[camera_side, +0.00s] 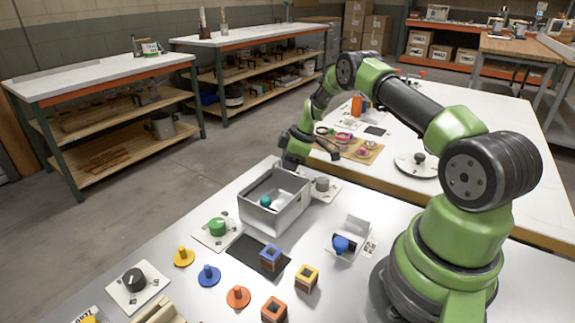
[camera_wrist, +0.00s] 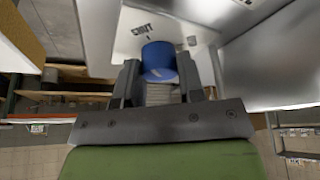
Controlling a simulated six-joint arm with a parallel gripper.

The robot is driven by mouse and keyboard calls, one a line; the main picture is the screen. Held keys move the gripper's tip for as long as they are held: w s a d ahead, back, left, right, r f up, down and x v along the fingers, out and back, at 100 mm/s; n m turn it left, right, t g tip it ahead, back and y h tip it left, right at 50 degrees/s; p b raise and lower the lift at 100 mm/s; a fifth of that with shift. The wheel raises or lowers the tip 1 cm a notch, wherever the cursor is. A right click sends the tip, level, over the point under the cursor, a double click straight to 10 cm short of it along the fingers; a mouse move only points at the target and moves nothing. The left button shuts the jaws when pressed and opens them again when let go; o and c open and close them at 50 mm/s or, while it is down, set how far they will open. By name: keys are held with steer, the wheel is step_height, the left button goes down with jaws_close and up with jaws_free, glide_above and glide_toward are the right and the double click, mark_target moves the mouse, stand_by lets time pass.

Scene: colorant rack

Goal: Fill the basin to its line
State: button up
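The basin (camera_side: 262,219) is a grey open-topped box in the middle of the side view, with a small teal ball (camera_side: 265,201) inside. I make out no fill line or liquid level. My gripper (camera_side: 290,160) is low at the basin's far side, its fingertips hidden by the basin in that view. In the wrist view, a blue cylinder-shaped knob (camera_wrist: 158,59) on a white printed plate (camera_wrist: 185,31) lies between my two fingers (camera_wrist: 160,80). The fingers are apart by about its width; I cannot tell whether they press on it.
A grey knob (camera_side: 322,184) stands right of the basin, a green knob (camera_side: 217,226) left of it. A blue knob (camera_side: 341,244) sits in a white housing. Open cubes (camera_side: 306,278) and coloured pegs (camera_side: 209,275) stand in front. Another table (camera_side: 480,130) is behind.

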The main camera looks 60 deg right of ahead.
steer(key=shift+m+h, duration=0.8)
steer(key=shift+m, duration=1.2)
steer(key=o, duration=0.9)
steer(key=shift+r+t, duration=0.15)
steer(key=shift+t, duration=0.15)
steer(key=v, duration=0.9)
steer(key=shift+s+r, duration=0.2)
steer(key=shift+r, duration=0.15)
